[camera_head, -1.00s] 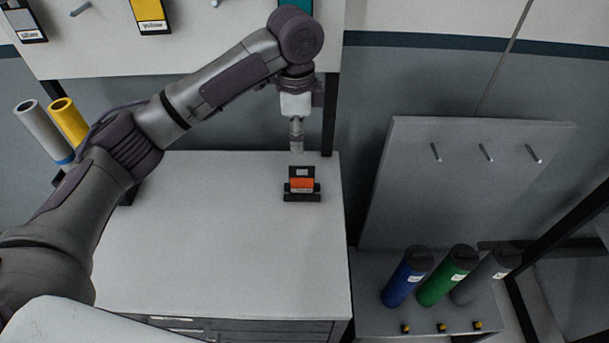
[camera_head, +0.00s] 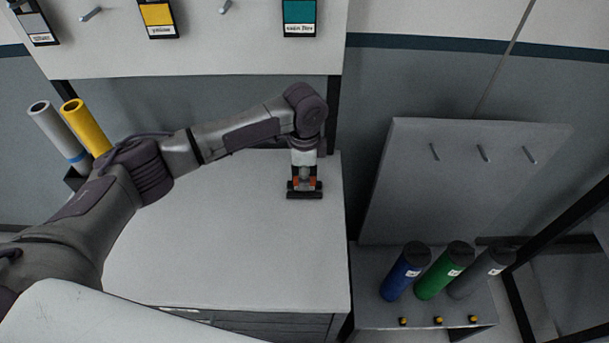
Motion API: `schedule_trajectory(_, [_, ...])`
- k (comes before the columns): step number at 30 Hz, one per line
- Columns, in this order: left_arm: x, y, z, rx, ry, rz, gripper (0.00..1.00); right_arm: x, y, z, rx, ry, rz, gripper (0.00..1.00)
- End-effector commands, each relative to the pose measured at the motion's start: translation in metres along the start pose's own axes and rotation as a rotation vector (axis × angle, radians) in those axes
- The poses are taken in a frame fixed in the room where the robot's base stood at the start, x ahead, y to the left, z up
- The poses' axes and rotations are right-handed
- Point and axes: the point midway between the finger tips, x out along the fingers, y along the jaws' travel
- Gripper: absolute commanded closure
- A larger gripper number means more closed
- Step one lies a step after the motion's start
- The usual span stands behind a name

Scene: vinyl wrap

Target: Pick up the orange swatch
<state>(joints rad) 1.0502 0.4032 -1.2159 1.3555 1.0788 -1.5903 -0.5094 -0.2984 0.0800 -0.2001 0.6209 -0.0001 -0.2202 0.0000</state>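The orange swatch (camera_head: 313,183) stands in a small black holder (camera_head: 304,195) near the back right of the white cabinet top. My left gripper (camera_head: 304,178) points down from above and is right at the swatch, covering its middle. Only bits of orange show on both sides of the gripper. The fingers are small and overlap the swatch, so I cannot tell if they are open or shut on it. My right gripper is not in view.
The white cabinet top (camera_head: 220,250) is otherwise clear. A board with a yellow swatch (camera_head: 157,15) and a teal swatch (camera_head: 299,12) hangs behind. Blue (camera_head: 405,272), green (camera_head: 445,270) and grey (camera_head: 482,272) rolls stand at right. An empty pegboard (camera_head: 460,190) leans behind them.

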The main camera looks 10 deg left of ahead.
Motion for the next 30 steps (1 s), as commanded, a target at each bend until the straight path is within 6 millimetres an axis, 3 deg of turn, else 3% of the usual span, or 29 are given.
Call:
schedule_trajectory(8, [0.0046,-0.0001,-0.0004,0.001,0.001,-0.002,0.65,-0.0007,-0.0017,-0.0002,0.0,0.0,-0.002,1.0])
schedule_trajectory(15, [0.0043,-0.0001,-0.0004,0.0,0.001,-0.001,1.0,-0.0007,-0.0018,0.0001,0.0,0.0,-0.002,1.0])
schedule_trajectory(30, [-0.0022,-0.0006,-0.0005,0.0,0.002,-0.002,1.0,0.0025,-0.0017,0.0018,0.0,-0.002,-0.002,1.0])
